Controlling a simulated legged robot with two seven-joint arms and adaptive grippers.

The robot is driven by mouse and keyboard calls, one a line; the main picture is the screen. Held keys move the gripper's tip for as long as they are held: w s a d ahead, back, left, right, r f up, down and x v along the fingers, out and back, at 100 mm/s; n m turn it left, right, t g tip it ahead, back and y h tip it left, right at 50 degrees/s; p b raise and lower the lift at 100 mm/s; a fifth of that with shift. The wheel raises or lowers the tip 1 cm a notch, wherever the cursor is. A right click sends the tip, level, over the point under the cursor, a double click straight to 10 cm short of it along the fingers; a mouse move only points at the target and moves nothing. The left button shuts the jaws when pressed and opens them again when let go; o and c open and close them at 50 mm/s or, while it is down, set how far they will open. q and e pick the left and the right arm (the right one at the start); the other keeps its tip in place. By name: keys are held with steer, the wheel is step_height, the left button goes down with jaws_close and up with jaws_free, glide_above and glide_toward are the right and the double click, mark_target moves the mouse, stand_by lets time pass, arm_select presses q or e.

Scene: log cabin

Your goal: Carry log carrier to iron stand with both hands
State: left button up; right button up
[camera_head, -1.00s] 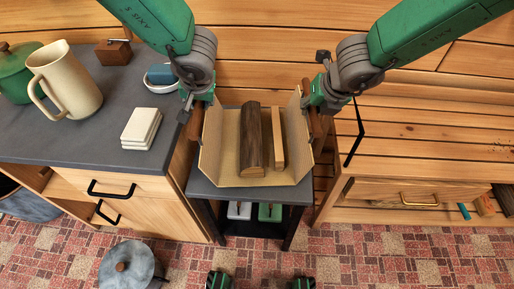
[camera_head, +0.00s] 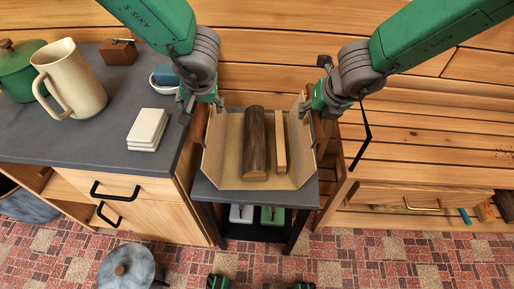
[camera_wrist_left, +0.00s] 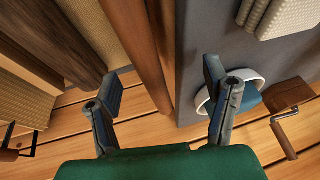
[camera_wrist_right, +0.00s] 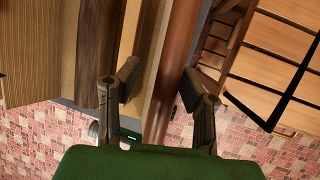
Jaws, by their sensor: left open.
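The log carrier (camera_head: 228,158) is a tan open sling with raised sides, holding a dark split log (camera_head: 256,148) and a lighter stick (camera_head: 280,148). It rests on the dark grey top of the iron stand (camera_head: 210,192). My left gripper (camera_head: 203,108) is at the carrier's left side. In the left wrist view, its fingers (camera_wrist_left: 166,102) are apart, with a brown handle rod (camera_wrist_left: 147,45) between their directions. My right gripper (camera_head: 322,107) is at the right side. In the right wrist view, its fingers (camera_wrist_right: 160,92) are apart with another brown rod (camera_wrist_right: 168,85) between them. Contact cannot be made out.
A slatted wooden bench (camera_head: 430,150) stands on the right. A grey lidded pot (camera_head: 127,268) is on the tiled floor.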

steer(key=shift+d, duration=0.7)
steer(key=shift+a, duration=0.55)
steer(key=o, duration=0.8)
steer(key=shift+d, duration=0.2)
steer(key=shift+c, duration=0.2)
steer(key=shift+o, duration=0.3)
steer(key=shift+d, duration=0.4)
steer(key=shift+s+r, duration=0.1)
steer(key=shift+r, duration=0.15)
arm_select(q)
steer(key=v, duration=1)
steer(key=shift+d+r, duration=0.2)
steer(key=shift+r, duration=0.15)
arm_select(e)
steer(key=v, duration=1.1)
steer(key=shift+r, duration=0.15)
